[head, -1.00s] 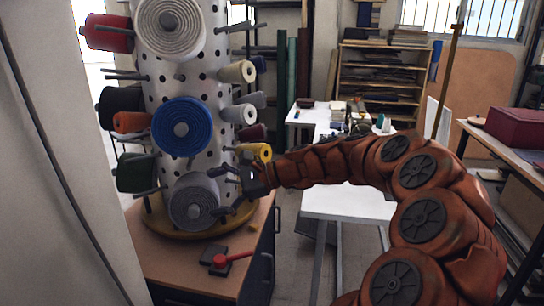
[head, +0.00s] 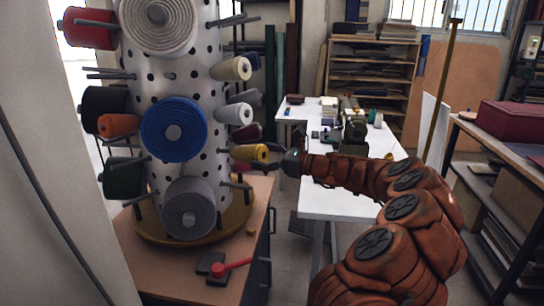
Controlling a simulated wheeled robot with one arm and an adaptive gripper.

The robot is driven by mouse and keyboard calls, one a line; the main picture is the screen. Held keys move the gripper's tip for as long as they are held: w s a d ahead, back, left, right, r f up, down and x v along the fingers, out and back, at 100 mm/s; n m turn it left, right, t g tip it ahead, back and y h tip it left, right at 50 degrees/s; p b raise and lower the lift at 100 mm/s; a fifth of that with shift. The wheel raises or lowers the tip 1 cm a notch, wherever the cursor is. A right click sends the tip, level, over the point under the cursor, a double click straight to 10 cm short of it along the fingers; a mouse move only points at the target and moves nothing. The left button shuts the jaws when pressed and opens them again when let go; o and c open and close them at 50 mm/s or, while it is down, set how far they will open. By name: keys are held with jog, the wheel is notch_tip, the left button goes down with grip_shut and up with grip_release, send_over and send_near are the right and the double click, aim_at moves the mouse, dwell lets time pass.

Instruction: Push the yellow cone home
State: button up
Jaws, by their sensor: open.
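The yellow cone (head: 249,153) sits on a peg on the right side of the white perforated column (head: 198,88), its end facing right. In the head view my gripper (head: 272,159) is open just right of the cone's outer end, its dark fingers close to that end. I cannot tell whether they touch it. The cone's inner end at the column is hard to make out, so how far it sits on its peg is unclear.
Cream cones (head: 232,69) and a white cone (head: 236,114) stick out above the yellow one. A blue roll (head: 174,129) and a grey roll (head: 189,208) face me. A white table (head: 340,200) stands behind my arm.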

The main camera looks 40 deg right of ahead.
aim_at(237, 152)
jog(key=shift+x, duration=1.8)
jog(key=c, duration=1.2)
jog(key=shift+w+a+p, duration=0.1)
jog(key=shift+p, duration=0.2)
jog(key=shift+d+f+p+x, duration=0.1)
jog(key=shift+f+p+x, duration=0.05)
jog(key=shift+x, duration=0.7)
jog(key=shift+d+f+p+x, duration=0.1)
jog(key=shift+f+p+x, duration=0.1)
jog(key=shift+x, duration=0.65)
jog(key=shift+d+f+p+x, duration=0.1)
jog(key=shift+f+x, duration=0.05)
jog(key=shift+x, duration=0.65)
jog(key=shift+w, duration=0.2)
jog(key=o, duration=1.3)
